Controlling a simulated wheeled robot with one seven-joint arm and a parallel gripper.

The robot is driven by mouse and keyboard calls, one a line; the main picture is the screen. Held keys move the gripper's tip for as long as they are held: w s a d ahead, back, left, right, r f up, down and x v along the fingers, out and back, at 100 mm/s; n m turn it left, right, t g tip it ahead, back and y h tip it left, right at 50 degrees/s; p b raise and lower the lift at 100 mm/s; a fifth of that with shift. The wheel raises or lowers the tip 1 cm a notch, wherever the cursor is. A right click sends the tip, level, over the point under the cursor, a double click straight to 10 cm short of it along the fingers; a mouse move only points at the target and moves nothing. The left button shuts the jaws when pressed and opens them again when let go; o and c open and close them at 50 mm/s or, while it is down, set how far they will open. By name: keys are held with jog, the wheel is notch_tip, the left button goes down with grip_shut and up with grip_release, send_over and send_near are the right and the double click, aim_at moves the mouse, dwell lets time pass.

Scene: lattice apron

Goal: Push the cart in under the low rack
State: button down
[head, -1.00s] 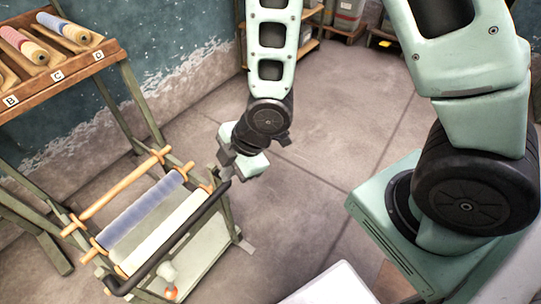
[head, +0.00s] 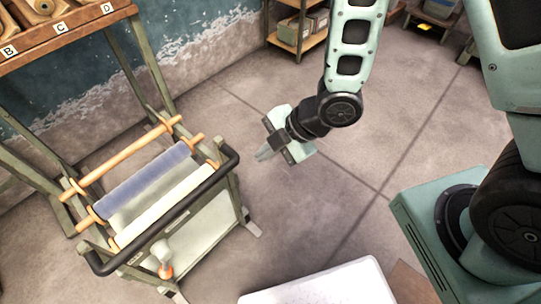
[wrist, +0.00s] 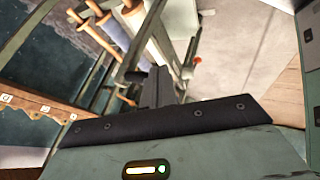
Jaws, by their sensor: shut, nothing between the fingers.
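The cart (head: 233,205) stands on the floor at lower left in the head view, with a black push handle (head: 180,208) along its near side. It carries a blue roll, a pale roll and a bare wooden rod. The low rack (head: 62,42) is a wooden tray on green legs behind it. The cart's far side is close to the rack's legs; most of the cart shows in front of the tray. My gripper (head: 265,154) is shut and empty, right of the handle and apart from it. In the wrist view, the fingers (wrist: 155,87) point toward the cart (wrist: 172,45).
Labelled wooden slots sit along the rack's edge. A shelf with boxes (head: 303,27) stands by the back wall. A white surface (head: 325,288) is at the bottom. Open concrete floor (head: 300,200) lies right of the cart.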

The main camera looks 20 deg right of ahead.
aim_at(237, 155)
jog(key=shift+w+a+f+b, duration=0.9)
jog(key=shift+w+a+f, duration=0.3)
jog(key=shift+a+f, duration=0.25)
jog(key=shift+w+a+f+b, duration=0.9)
jog(key=shift+w+a+f, duration=0.3)
jog(key=shift+a, duration=0.3)
